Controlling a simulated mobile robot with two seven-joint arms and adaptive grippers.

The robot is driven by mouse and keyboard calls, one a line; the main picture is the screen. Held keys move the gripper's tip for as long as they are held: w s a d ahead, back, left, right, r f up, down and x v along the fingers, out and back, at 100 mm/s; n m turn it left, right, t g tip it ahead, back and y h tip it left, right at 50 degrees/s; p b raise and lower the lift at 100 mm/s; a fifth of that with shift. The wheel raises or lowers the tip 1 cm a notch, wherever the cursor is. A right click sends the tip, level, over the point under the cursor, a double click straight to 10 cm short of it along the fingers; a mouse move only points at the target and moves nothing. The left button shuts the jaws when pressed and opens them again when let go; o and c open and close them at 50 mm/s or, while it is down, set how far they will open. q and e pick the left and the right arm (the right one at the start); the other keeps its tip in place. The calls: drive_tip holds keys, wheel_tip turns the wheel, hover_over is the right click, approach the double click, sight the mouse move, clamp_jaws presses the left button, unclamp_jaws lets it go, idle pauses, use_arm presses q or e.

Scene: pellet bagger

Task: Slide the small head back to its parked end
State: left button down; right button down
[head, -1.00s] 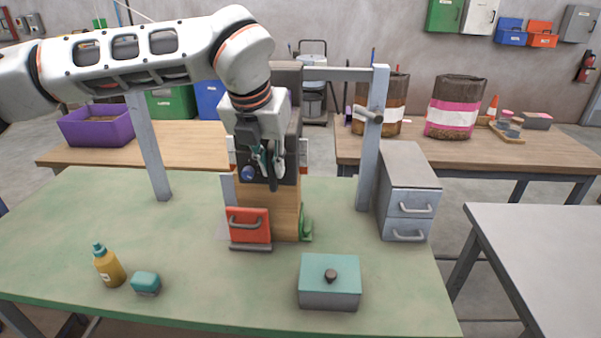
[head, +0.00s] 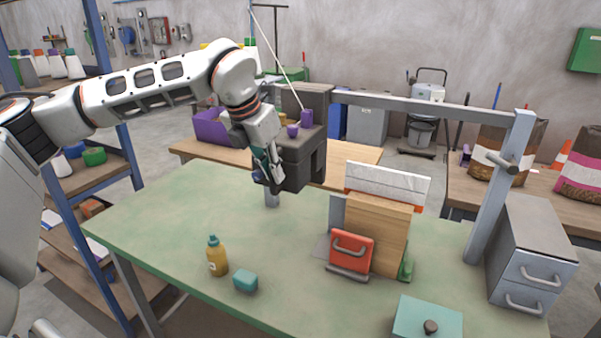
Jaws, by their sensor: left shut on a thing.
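The small head (head: 306,165) is a dark grey box hanging on the grey overhead rail (head: 430,104). It is at the rail's left end, in front of the left post, and hides most of that post. My left gripper (head: 270,176) is at the front left of the head, shut on a part of it. The held part is mostly hidden by the fingers. My right gripper is not in view.
A wooden block (head: 378,232) with a white-topped piece and a red handled front (head: 351,251) stands right of the head. A yellow bottle (head: 217,258), a teal block (head: 246,281), a teal-lidded box (head: 427,318) and grey drawers (head: 530,250) stand on the green table (head: 165,225).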

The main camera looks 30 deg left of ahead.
use_arm(q)
drive_tip(key=shift+a+p, duration=0.4)
drive_tip(key=shift+a, duration=1.85)
drive_tip(key=c, duration=2.1)
unclamp_jaws()
drive_tip(key=shift+r, duration=0.1)
drive_tip(key=v, duration=1.2)
drive_tip(key=shift+d, duration=0.1)
